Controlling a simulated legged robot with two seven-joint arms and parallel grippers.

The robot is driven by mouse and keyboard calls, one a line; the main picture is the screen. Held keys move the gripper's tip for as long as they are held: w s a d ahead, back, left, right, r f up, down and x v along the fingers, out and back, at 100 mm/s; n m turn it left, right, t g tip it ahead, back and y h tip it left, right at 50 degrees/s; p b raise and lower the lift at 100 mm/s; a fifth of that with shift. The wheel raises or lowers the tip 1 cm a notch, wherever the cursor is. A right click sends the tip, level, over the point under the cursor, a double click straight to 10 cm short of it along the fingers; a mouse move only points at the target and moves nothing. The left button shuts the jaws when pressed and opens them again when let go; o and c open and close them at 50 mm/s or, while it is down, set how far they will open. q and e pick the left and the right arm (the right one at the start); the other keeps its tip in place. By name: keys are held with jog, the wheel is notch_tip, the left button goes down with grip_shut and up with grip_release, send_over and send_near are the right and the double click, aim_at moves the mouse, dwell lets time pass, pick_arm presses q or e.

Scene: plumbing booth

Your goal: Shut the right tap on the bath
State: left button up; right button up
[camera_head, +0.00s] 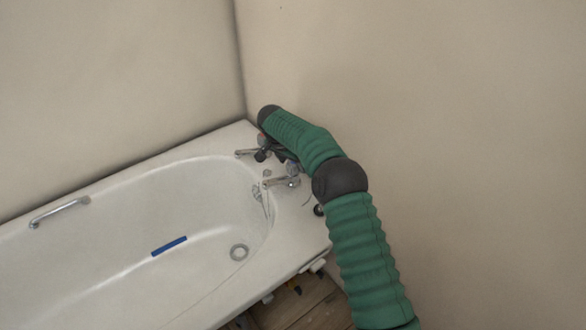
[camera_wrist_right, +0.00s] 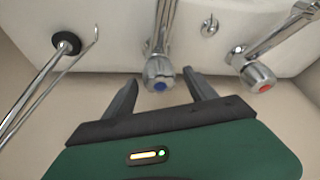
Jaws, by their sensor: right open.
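The white bath (camera_head: 110,210) has two chrome taps at its far right end. The right tap, nearer the front, shows in the head view (camera_head: 282,182); in the right wrist view its blue-marked knob (camera_wrist_right: 159,84) lies between my right gripper's fingers. My right gripper (camera_wrist_right: 161,84) is open, with one dark finger on each side of the knob; I cannot tell whether either touches it. In the head view, the gripper (camera_head: 281,154) is partly hidden by its green arm. The other tap (camera_head: 246,153) has a red-marked knob (camera_wrist_right: 260,78). My left gripper is out of view.
A black round fitting with a thin chrome pipe (camera_wrist_right: 66,43) stands beside the blue tap. Walls meet close behind the bath's tap end. A chrome grab handle (camera_head: 60,211) and a blue bar (camera_head: 169,245) are on the bath, away from the arm.

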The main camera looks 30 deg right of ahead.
jog(key=shift+w+d+f, duration=0.1)
jog(key=shift+d+f, duration=0.15)
jog(key=shift+f, duration=0.4)
jog(key=shift+c, duration=0.4)
